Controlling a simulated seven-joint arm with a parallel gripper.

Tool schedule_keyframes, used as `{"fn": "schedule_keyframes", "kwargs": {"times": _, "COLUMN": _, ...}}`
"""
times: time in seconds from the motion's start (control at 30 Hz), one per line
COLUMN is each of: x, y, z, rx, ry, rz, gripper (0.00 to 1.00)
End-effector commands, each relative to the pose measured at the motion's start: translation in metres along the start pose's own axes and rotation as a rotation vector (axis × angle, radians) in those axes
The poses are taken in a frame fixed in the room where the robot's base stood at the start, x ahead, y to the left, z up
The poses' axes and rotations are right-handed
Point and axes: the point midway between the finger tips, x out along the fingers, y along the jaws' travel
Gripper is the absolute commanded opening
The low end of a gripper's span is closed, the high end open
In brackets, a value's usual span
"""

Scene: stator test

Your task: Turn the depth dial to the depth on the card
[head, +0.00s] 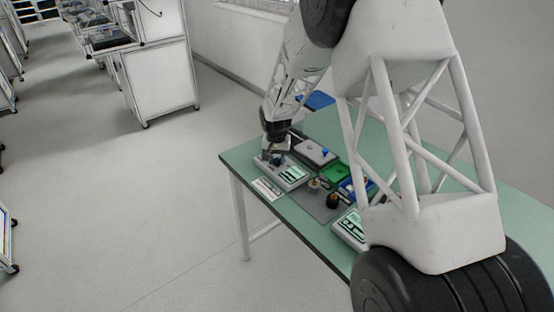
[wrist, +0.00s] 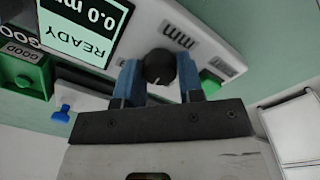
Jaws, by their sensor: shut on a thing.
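The depth dial (wrist: 159,66) is a round black knob with a pale pointer line, set on a light grey panel with "mm" printed beside it. My gripper (wrist: 159,75) has its two blue fingers on either side of the dial and is shut on it. The panel's display (wrist: 86,24) appears upside down in the wrist view and reads "READY" and "0.0 m…", the rest cut off. In the head view my gripper (head: 274,157) is at the left end of the instrument (head: 295,185). A white card (head: 267,188) lies at the table's near edge; its print is too small to read.
A green button (wrist: 210,81) is on the panel close to one finger. A green bin (head: 335,172) marked "GOOD" in the wrist view, a grey box (head: 315,152) and a second instrument with a screen (head: 350,229) share the green table (head: 238,157).

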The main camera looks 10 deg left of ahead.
Motion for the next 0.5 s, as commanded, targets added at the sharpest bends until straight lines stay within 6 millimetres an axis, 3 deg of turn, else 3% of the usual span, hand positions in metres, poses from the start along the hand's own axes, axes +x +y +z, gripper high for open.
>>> {"fn": "schedule_keyframes", "kwargs": {"times": 0.5, "x": -0.0010, "y": -0.0001, "z": -0.0009, "rx": 0.175, "ry": -0.005, "rz": 0.000, "gripper": 0.11}}
